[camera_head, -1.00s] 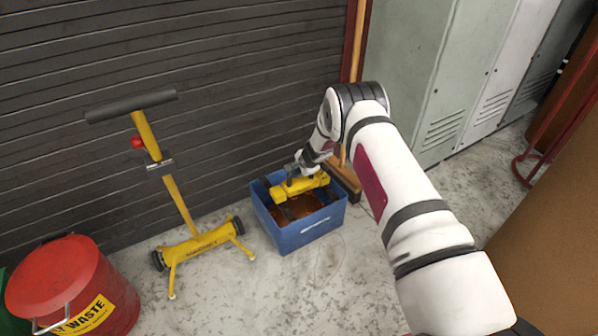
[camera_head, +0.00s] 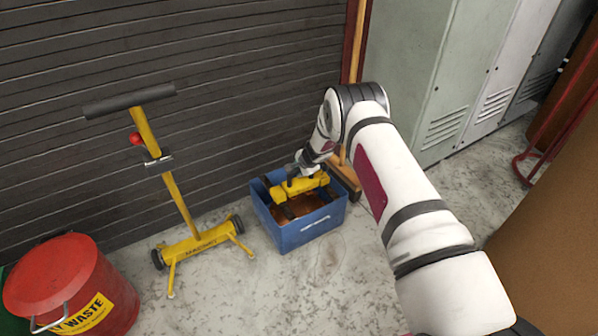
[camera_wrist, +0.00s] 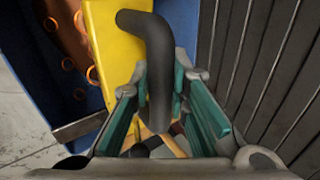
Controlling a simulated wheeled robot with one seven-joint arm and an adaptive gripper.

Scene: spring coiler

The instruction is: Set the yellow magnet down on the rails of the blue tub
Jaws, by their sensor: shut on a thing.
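The yellow magnet (camera_head: 298,188) is a bar block with a black bent handle. It is at the top of the blue tub (camera_head: 311,231), within its walls, and I cannot tell if it touches the rails. A dark rail (camera_head: 281,211) shows beside it; a grey rail (camera_wrist: 82,128) shows in the wrist view. My gripper (camera_wrist: 163,105) is shut on the black handle (camera_wrist: 150,40), its teal pads on either side. In the head view my gripper is above the tub, partly hidden by my wrist. The magnet's underside is hidden.
Orange rings (camera_wrist: 70,62) lie in the tub. A yellow wheeled magnet sweeper (camera_head: 195,243) stands left of the tub and a red waste bin (camera_head: 72,285) at the lower left. A broom (camera_head: 343,178) stands behind the tub, by the lockers (camera_head: 425,80). A slatted shutter wall (camera_head: 240,80) is behind.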

